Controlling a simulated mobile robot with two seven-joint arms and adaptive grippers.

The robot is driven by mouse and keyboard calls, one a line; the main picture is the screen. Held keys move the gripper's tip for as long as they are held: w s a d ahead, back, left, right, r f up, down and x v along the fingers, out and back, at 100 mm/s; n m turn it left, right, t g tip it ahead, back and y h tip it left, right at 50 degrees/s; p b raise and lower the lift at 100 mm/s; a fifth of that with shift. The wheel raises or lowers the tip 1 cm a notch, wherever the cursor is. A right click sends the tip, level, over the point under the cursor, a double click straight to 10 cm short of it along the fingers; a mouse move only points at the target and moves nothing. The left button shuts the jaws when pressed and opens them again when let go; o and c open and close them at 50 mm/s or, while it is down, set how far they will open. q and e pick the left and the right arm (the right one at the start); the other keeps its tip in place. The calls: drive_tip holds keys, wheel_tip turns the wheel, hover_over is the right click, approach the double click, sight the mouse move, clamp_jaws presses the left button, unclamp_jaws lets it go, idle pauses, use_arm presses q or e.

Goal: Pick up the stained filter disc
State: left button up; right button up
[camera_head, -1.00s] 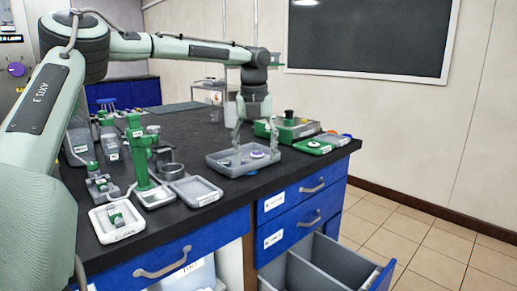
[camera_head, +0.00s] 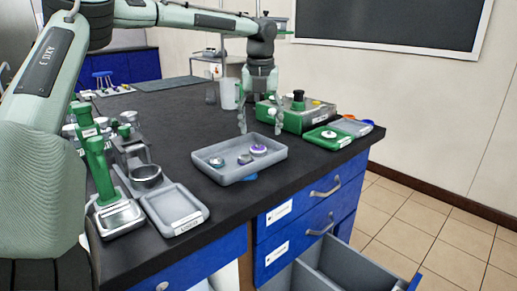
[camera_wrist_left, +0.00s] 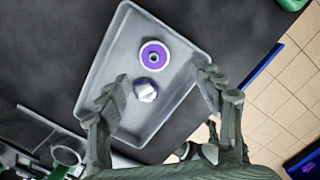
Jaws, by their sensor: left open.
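A shallow grey tray (camera_head: 228,177) stands on the black bench in the head view. A disc with a purple centre and pale rim (camera_head: 259,150) lies in its right part; it looks like the stained disc. In the wrist view the same disc (camera_wrist_left: 154,55) shows flat, beside a white faceted piece (camera_wrist_left: 145,91). A small teal-and-white piece (camera_head: 216,162) lies in the tray's left part. My left gripper (camera_head: 261,128) is open and empty, pointing down above the tray's far side. In the wrist view its fingers stand apart over the tray, touching no disc. My right gripper is not in view.
A green box with a black knob (camera_head: 298,102) stands behind the tray. A green tray with a white disc (camera_head: 329,135) lies to its right. An empty grey tray (camera_head: 174,208) and a green stand (camera_head: 98,170) are at left. A drawer is open below the bench edge.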

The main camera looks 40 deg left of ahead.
sight(258, 146)
use_arm(q)
drive_tip(key=f, duration=0.2)
drive_tip(key=a+f, duration=0.1)
drive_tip(key=f, duration=0.3)
drive_tip(key=shift+w+a, duration=0.2)
drive_tip(key=shift+w, duration=0.05)
drive_tip(key=shift+c, duration=0.5)
drive_tip(key=c, duration=0.9)
